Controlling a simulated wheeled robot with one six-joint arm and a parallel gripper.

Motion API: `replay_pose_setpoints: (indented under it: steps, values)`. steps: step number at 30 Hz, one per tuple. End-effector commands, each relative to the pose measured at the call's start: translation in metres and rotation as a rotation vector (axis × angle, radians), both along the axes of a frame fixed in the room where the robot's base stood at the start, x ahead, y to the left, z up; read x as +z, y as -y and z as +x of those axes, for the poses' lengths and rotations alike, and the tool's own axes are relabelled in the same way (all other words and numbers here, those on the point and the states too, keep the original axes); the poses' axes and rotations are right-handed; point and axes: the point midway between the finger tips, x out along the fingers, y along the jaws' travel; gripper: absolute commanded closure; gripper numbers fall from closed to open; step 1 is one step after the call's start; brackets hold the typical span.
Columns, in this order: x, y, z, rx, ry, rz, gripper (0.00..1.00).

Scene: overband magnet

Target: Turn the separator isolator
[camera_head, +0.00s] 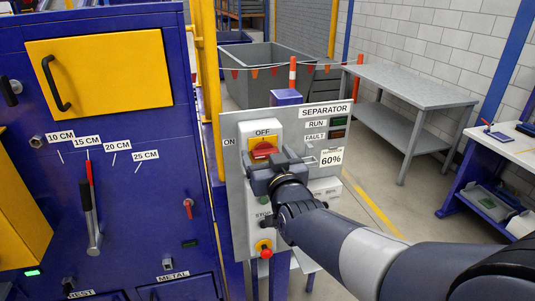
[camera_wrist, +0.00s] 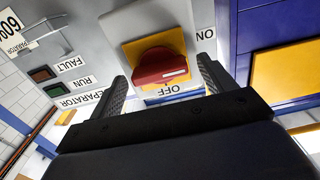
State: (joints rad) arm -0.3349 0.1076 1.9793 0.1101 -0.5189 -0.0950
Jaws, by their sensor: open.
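The separator isolator is a red rotary handle (camera_head: 264,149) on a yellow plate (camera_wrist: 133,50), mounted on a grey box. OFF is printed above the handle and ON stands to its left in the head view. The handle (camera_wrist: 160,68) lies roughly crosswise, and a pale mark shows near its right end in the wrist view, which is upside down. My gripper (camera_head: 268,169) is open in front of the box, just below the handle in the head view. In the wrist view its fingers (camera_wrist: 162,76) stand on either side of the handle, with gaps; contact is not visible.
The grey separator panel (camera_head: 237,185) also carries RUN and FAULT lamps, a 60% label (camera_head: 331,157) and a red stop button (camera_head: 265,250) below. A blue cabinet (camera_head: 120,200) with a lever stands close on the left. A grey table (camera_head: 415,88) is behind right.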

Motion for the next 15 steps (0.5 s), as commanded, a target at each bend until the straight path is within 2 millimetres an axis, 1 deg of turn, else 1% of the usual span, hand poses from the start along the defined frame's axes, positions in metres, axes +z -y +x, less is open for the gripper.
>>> replay_pose_setpoints:
  steps: [9, 15]
  values:
    - [-0.0003, -0.0003, 0.0016, 0.000, 0.000, 0.000, 0.22]
    - [-0.0003, -0.0004, 0.0014, 0.000, 0.000, -0.001, 0.38]
